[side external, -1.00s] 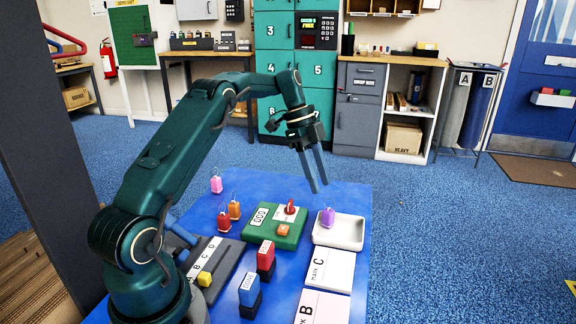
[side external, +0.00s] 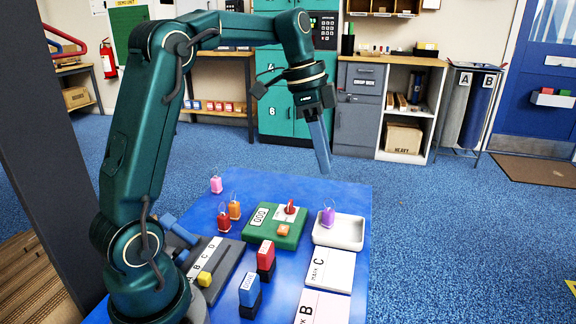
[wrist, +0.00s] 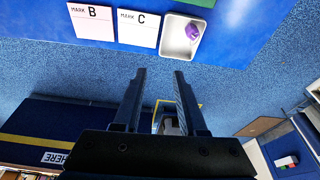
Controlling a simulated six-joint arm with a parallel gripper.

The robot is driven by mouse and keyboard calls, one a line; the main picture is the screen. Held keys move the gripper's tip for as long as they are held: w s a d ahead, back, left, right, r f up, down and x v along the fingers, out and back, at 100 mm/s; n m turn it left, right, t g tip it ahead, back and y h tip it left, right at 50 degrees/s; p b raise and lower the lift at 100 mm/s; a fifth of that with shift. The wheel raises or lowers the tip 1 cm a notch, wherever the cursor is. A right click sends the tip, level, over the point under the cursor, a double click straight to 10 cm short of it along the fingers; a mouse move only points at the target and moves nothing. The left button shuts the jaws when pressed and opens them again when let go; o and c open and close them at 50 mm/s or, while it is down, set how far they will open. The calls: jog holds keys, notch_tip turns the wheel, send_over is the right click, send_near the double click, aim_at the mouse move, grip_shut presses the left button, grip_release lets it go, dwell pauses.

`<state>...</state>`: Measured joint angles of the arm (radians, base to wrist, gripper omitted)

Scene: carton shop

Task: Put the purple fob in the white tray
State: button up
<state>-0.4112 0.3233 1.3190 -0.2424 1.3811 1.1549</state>
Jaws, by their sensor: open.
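The purple fob (side external: 328,217) is in the white tray (side external: 352,244), at its left back part, on the blue table. In the wrist view the fob (wrist: 194,31) lies inside the rim of the tray (wrist: 177,50), near one side. My gripper (side external: 323,171) is above and behind the tray, well clear of it, pointing down. In the wrist view my gripper (wrist: 160,73) has its two fingers apart with nothing between them.
Cards marked C (side external: 330,268) and B (side external: 322,306) lie in front of the tray. A green board (side external: 262,233) with a red knob is left of it. Red (side external: 224,222), orange (side external: 235,210) and pink (side external: 216,185) fobs stand farther left. The table's right back corner is bare.

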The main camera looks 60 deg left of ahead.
jog(key=s+d+f+n+t+y, duration=0.1)
jog(key=s+d+n, duration=0.3)
jog(key=s, duration=0.4)
jog(key=s+d+f+n+t+y, duration=0.1)
jog(key=s+d+n, duration=0.3)
jog(key=s, duration=0.4)
jog(key=shift+s+d+f+t, duration=0.25)
jog(key=shift+s+f+t, duration=0.1)
jog(key=shift+f+t, duration=0.45)
